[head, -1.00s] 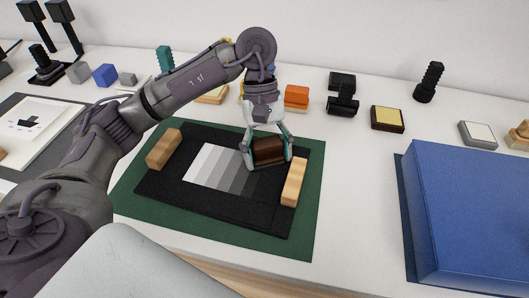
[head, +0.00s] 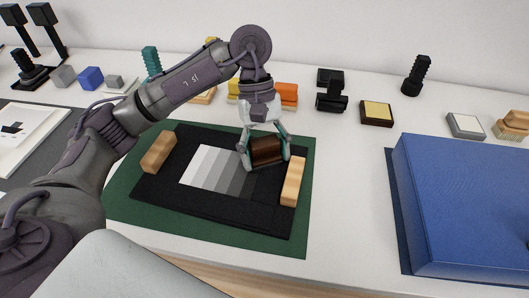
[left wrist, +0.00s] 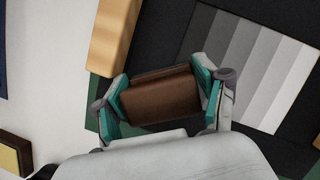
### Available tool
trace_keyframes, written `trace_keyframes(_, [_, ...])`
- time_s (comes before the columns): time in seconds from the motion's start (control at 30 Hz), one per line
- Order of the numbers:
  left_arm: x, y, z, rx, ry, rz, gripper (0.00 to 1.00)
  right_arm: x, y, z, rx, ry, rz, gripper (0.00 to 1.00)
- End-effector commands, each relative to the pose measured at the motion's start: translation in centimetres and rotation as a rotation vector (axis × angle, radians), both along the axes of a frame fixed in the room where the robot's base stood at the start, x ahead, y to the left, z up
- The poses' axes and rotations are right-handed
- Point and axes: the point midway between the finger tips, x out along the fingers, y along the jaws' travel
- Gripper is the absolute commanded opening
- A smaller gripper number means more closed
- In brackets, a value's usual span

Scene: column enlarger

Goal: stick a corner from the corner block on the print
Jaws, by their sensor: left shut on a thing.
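The print (head: 217,170), a strip of grey steps from near white to dark, lies on a black board (head: 210,203). It also shows in the left wrist view (left wrist: 252,65). My left gripper (head: 265,157) is shut on a brown block (head: 267,149), which seems to be the corner block. In the left wrist view the brown block (left wrist: 160,100) sits between both teal fingertips. The block is over the board beside the print's far right corner. I cannot tell whether it touches the board. No separate corner piece can be made out. My right gripper is not in view.
Wooden blocks stand on the board at its left (head: 159,152) and right (head: 293,181). A green mat (head: 135,210) lies underneath. A large blue box (head: 460,195) stands at right. Several small items line the back, including a dark tray with a yellow pad (head: 377,113).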

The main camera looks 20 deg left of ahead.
Motion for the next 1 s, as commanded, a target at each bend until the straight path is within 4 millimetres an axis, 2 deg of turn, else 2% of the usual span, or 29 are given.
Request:
trace_keyframes(0.2, [0.1,-1.1,0.0,-0.005,-0.001,-0.002,0.22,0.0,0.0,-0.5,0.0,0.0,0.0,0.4])
trace_keyframes(0.47, [0.0,-1.0,0.0,-0.005,-0.001,-0.002,0.22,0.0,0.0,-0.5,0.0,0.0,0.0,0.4])
trace_keyframes(0.77, [-1.5,-0.1,-0.2,-0.003,0.0,-0.001,0.22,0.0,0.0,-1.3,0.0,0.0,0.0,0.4])
trace_keyframes(1.0, [-1.6,-0.1,0.0,-0.003,0.0,-0.001,0.22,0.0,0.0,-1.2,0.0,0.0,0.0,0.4])
